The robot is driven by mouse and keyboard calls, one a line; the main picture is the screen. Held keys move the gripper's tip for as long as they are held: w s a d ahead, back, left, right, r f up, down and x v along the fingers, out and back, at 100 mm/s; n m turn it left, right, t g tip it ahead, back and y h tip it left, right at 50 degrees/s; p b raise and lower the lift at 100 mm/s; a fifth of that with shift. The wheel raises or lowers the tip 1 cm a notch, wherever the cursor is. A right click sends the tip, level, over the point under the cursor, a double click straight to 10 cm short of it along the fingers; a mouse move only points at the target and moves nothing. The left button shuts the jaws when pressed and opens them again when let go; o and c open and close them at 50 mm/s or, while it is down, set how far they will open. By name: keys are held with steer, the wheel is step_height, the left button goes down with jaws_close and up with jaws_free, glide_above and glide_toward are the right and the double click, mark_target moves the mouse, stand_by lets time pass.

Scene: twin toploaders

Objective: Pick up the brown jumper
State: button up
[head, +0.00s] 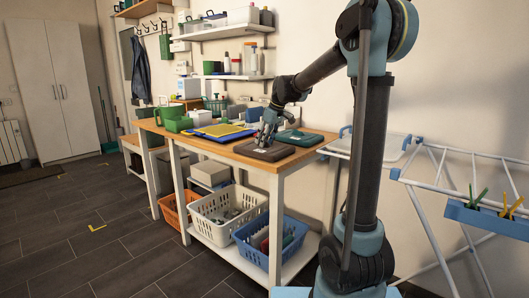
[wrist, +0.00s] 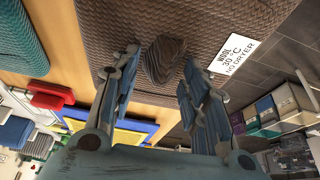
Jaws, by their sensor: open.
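The brown jumper (head: 263,153) lies folded near the front right of the wooden worktop (head: 225,148). In the wrist view the brown jumper (wrist: 120,35) fills the top, with ribbed knit and a white label (wrist: 237,53) reading "WOOL 30°C NO DRYER". A raised brown fold (wrist: 165,60) stands up between my fingertips. My gripper (head: 268,137) is over the jumper, pointing down, and its fingers (wrist: 160,75) are open on either side of the fold. I cannot tell whether they touch it.
A teal folded garment (head: 299,138) lies just right of the jumper. A yellow and blue flat item (head: 222,131) and green containers (head: 175,121) are further left. Baskets (head: 228,208) stand on the shelf below. A drying rack (head: 455,165) is at right.

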jaws_close()
stand_by(0.3)
